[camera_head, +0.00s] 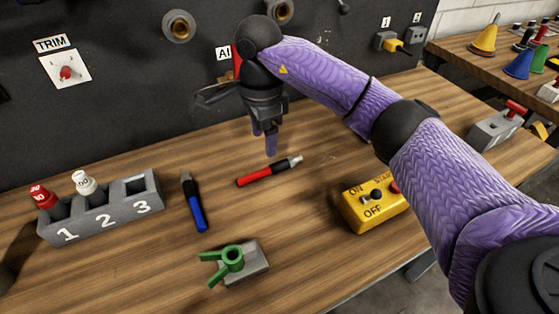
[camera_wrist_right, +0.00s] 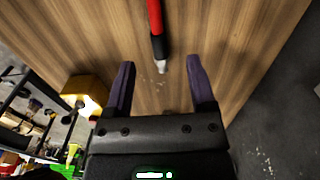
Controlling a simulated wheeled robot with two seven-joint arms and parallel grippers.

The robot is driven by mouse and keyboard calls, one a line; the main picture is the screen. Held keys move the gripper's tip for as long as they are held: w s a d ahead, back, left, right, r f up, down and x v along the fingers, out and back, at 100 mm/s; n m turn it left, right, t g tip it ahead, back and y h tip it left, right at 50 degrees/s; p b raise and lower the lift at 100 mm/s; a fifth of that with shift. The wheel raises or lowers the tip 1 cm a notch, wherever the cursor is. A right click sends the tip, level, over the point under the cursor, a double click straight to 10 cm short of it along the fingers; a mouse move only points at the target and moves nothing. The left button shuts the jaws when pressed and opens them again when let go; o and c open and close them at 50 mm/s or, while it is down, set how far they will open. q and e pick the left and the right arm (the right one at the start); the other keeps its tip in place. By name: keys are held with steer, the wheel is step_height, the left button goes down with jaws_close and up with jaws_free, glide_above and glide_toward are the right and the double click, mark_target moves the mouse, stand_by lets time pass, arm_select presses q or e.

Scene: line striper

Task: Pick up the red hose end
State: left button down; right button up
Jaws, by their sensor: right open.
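The red hose end (camera_head: 262,174) lies flat on the wooden table in the head view, with a black band and a silver tip pointing right. In the right wrist view the hose end (camera_wrist_right: 156,28) enters from the top edge, its silver tip lying between the fingertips as seen from there. My right gripper (camera_head: 265,146) points down above the table, just behind the hose end in the head view. In the wrist view the right gripper (camera_wrist_right: 160,63) has its fingers wide apart with nothing held. My left gripper is not in view.
A blue-and-black hose end (camera_head: 194,203) lies to the left, near a grey numbered rack (camera_head: 105,222). A dark panel (camera_head: 130,70) stands behind the table.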

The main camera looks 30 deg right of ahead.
mark_target(271, 167)
steer(key=f, duration=0.2)
steer(key=f+b, duration=0.1)
steer(key=f, duration=0.2)
steer(key=d+f+b, duration=0.1)
steer(key=f, duration=0.2)
steer(key=shift+s, duration=0.25)
steer(key=shift+r, duration=0.1)
steer(key=c, duration=0.9)
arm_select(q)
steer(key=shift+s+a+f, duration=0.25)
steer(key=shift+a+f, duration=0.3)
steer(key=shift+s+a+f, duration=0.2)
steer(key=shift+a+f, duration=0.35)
arm_select(e)
jaws_close()
